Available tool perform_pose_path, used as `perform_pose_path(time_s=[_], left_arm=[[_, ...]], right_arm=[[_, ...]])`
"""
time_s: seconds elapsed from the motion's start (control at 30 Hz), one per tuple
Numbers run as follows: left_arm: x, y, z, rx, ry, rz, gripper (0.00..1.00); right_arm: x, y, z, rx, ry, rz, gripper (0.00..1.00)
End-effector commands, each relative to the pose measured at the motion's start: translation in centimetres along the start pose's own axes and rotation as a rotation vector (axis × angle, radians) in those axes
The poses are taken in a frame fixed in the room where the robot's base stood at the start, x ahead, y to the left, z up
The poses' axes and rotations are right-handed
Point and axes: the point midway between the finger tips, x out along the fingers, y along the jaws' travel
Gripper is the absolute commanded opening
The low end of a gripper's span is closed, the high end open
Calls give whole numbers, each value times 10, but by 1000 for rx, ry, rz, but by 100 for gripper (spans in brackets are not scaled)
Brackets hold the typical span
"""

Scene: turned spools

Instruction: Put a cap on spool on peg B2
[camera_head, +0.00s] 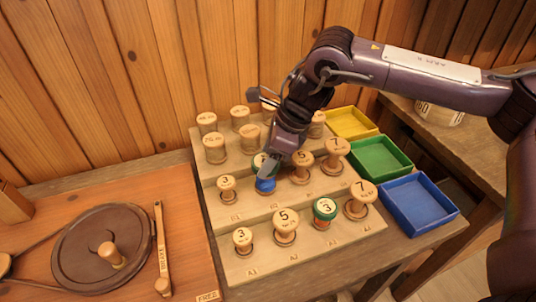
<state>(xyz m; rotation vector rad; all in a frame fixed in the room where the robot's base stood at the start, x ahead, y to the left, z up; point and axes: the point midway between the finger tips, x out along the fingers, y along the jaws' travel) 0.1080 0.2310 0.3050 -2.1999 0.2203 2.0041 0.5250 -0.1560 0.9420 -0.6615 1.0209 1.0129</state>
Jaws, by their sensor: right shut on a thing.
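My right gripper (268,174) reaches down from the upper right to peg B2 in the middle row of the stepped wooden board. It is shut on a small round piece with a light top and green edge, which looks like a cap (259,160) and is partly hidden by the fingers. Directly below is a blue-wound spool (265,186) on peg B2. The cap appears to be at the spool's top, but I cannot tell whether it is seated. My left gripper is not in view.
Numbered spools stand around B2, including one at its left (227,184) and one at its right (301,163). A green-and-red spool (324,213) stands in front. Yellow (374,131), green (408,165) and blue (452,217) trays lie right. A dark round disc (75,250) lies left.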

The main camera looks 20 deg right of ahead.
Motion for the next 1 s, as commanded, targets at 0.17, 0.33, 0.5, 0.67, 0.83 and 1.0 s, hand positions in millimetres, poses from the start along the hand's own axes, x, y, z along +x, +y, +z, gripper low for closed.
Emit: perform_pose_path(time_s=[0.17,0.33,0.5,0.67,0.83,1.0], left_arm=[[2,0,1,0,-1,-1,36],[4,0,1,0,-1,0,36],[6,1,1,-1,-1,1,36],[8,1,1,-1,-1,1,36],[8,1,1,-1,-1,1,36],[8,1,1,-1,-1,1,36]], right_arm=[[2,0,-1,0,0,0,38],[5,0,-2,0,-1,0,38],[8,0,-4,0,-1,0,38],[11,0,-5,1,-1,1,38],[10,0,-5,0,-1,0,68],[10,0,-5,0,0,0,68]])
